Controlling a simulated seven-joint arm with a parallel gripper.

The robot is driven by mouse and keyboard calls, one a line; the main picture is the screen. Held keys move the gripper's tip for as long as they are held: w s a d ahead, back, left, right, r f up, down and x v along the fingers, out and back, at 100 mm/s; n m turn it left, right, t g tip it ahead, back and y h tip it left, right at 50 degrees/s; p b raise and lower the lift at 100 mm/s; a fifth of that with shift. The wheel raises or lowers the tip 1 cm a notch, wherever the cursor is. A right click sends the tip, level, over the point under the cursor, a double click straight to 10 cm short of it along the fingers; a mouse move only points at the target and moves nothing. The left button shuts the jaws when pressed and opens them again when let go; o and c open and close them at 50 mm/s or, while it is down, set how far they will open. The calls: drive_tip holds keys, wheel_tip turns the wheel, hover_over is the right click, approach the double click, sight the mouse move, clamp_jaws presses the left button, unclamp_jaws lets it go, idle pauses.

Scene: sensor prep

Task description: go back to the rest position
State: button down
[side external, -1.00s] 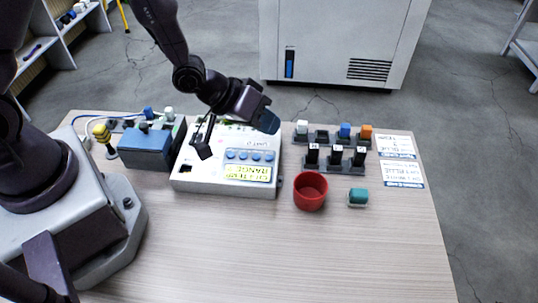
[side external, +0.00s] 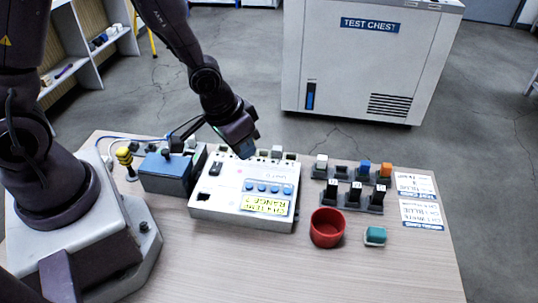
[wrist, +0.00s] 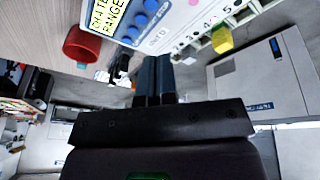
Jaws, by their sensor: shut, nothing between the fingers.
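My gripper (side external: 245,151) hangs above the back edge of the white test unit (side external: 228,205), apart from it as far as I can tell. In the wrist view my gripper (wrist: 155,75) shows two dark fingers close together, shut, with nothing between them. The unit has blue knobs (side external: 268,188) and a yellow label screen (side external: 264,206); part of it also shows in the wrist view (wrist: 172,25).
A red cup (side external: 327,228) and a teal-topped block (side external: 375,236) stand right of the unit. Racks with black holders (side external: 354,195) and coloured blocks lie behind them. A blue box (side external: 166,172) is at left. A test chest (side external: 360,70) stands beyond the table. The front table is clear.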

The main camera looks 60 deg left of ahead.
drive_tip(key=s+a+r, duration=0.1)
drive_tip(key=s+r, duration=0.3)
drive_tip(key=r, duration=0.3)
drive_tip(key=s+a+r+t, duration=0.1)
drive_tip(key=s+r, duration=0.3)
drive_tip(key=r, duration=0.4)
drive_tip(key=s+a+r+t+y, duration=0.1)
drive_tip(key=s+r, duration=0.3)
drive_tip(key=r, duration=0.4)
drive_tip(key=shift+a, duration=0.5)
